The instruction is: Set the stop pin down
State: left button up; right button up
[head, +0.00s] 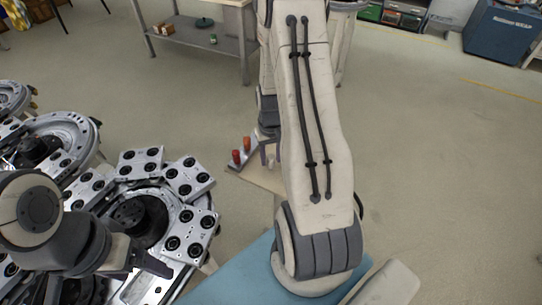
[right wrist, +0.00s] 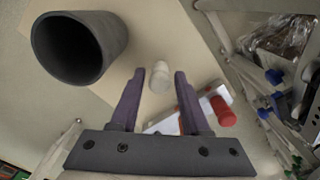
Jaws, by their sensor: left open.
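A small whitish pin (right wrist: 160,77), which looks like the stop pin, shows on the pale tan board (right wrist: 124,98) in the right wrist view. My right gripper (right wrist: 157,74) is open, its two purple-grey fingers spread with the pin between their tips and a gap on each side. The pin appears upright and apart from both fingers. In the head view my right gripper (head: 267,152) is small and partly hidden by my arm, over the tan board (head: 262,178). My left gripper (head: 146,260) is open and empty over the ring track at lower left.
A dark hollow cylinder (right wrist: 80,48) is left of the pin. A red peg (right wrist: 222,112) stands at a pale tray; two red-orange pegs (head: 241,151) show in the head view. Metal plates with black discs (head: 188,178) surround the track hub.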

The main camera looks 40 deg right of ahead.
aim_at(271, 156)
jog(key=shift+r, duration=0.1)
notch_tip(271, 156, up, 12)
jog(key=b, duration=0.1)
jog(key=s+a+r+n, duration=0.2)
jog(key=a+r+n, duration=0.1)
jog(key=a, duration=0.7)
jog(key=s+a+r+n, duration=0.2)
jog(key=a+n, duration=0.1)
jog(key=a, duration=0.8)
jog(key=s+a+r+n+y, duration=0.1)
jog(key=s+a+n, duration=0.4)
jog(key=s+a, duration=0.4)
jog(key=s, duration=0.3)
jog(key=shift+s+a+r+n, duration=0.2)
jog(key=shift+s+a+n, duration=0.2)
jog(key=shift+c, duration=0.3)
